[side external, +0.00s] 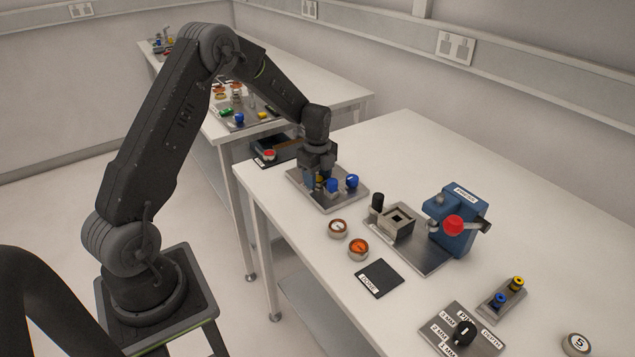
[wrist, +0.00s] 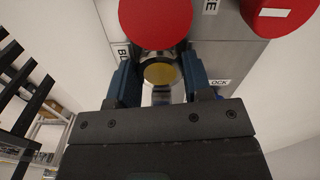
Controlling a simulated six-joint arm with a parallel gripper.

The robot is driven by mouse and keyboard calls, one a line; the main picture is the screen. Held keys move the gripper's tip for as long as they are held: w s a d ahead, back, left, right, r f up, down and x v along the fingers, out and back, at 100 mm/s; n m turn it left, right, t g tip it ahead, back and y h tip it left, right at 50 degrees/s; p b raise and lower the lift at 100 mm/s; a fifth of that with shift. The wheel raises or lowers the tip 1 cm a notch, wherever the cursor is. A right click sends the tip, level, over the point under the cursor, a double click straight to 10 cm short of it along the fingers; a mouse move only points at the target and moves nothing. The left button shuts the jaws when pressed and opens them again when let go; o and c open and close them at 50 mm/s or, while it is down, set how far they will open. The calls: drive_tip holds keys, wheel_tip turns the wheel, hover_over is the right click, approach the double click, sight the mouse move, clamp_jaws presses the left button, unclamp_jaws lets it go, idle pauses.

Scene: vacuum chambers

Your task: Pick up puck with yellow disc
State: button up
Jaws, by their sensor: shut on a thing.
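The puck with the yellow disc (wrist: 160,73) sits between the two blue fingers of my gripper (wrist: 161,85) in the wrist view. The fingers are shut on it from left and right, and its yellow round face shows. In the side external view my gripper (side external: 319,172) points down over a metal plate (side external: 335,200) with blue knobs (side external: 332,185). The puck is mostly hidden there by the gripper and the knobs. I cannot tell whether the puck still touches the plate.
A large red disc (wrist: 155,18) is close above the puck in the wrist view. A blue press (side external: 458,222) with a red knob stands to the right. An orange-topped puck (side external: 358,248) and a pale one (side external: 338,228) lie in front. A dark pad (side external: 379,278) lies nearer.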

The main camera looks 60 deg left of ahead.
drive_tip(key=shift+c, duration=1.2)
drive_tip(key=shift+r, duration=0.1)
